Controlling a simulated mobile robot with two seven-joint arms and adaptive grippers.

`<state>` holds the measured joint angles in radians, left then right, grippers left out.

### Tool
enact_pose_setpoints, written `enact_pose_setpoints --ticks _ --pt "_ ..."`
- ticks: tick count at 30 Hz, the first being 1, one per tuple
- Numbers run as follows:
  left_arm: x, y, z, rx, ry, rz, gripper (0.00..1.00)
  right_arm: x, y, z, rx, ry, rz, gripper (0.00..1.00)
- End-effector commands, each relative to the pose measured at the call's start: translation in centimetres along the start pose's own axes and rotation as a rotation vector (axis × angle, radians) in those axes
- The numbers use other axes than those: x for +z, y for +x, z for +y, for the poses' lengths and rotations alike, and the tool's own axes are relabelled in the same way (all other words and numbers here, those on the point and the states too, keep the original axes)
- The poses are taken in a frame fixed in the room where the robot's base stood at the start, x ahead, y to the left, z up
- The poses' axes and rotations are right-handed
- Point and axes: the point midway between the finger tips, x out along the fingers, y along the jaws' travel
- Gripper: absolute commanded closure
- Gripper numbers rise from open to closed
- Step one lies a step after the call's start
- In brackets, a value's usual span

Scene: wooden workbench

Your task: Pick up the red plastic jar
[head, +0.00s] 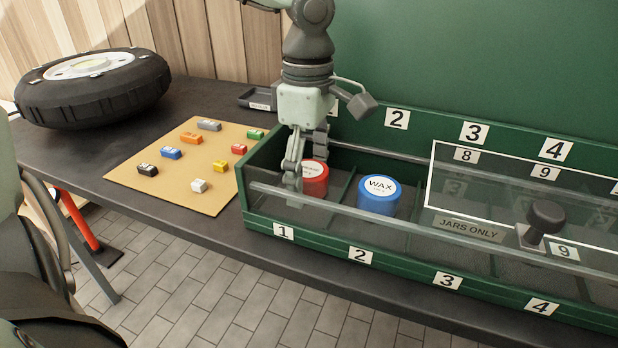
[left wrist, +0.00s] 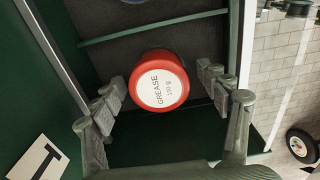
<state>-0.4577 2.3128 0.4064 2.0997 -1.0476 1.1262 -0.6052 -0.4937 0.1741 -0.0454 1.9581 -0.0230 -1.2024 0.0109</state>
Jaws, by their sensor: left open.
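The red plastic jar (head: 315,178) stands in compartment 1 of the green rack (head: 300,236), at its left end. In the left wrist view the jar (left wrist: 159,80) shows its white lid label reading GREASE. My left gripper (head: 306,165) reaches down into compartment 1 at the jar. In the left wrist view its open fingers (left wrist: 160,95) are on either side of the jar, with a visible gap at least on the left side. The gripper hides part of the jar in the head view. My right gripper is not in view.
A blue WAX jar (head: 379,194) stands in compartment 2. Metal rails (head: 400,222) run along the rack, and a clear cover with a black knob (head: 545,216) lies over the right compartments. A tan mat (head: 165,190) with small coloured blocks and a wheel (head: 92,88) are at left.

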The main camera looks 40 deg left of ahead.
Motion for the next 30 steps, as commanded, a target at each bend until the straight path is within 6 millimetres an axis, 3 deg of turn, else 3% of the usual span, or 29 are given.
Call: enact_pose_setpoints --ticks 7,21,30 --pt "0.00 0.17 0.02 0.001 -0.001 -0.001 0.25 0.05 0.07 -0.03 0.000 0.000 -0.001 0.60" --pt "0.00 0.14 0.02 0.001 -0.001 -0.001 0.83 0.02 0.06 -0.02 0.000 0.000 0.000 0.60" --pt "0.03 -0.42 0.11 0.004 -0.001 -0.002 0.83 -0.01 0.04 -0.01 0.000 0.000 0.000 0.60"
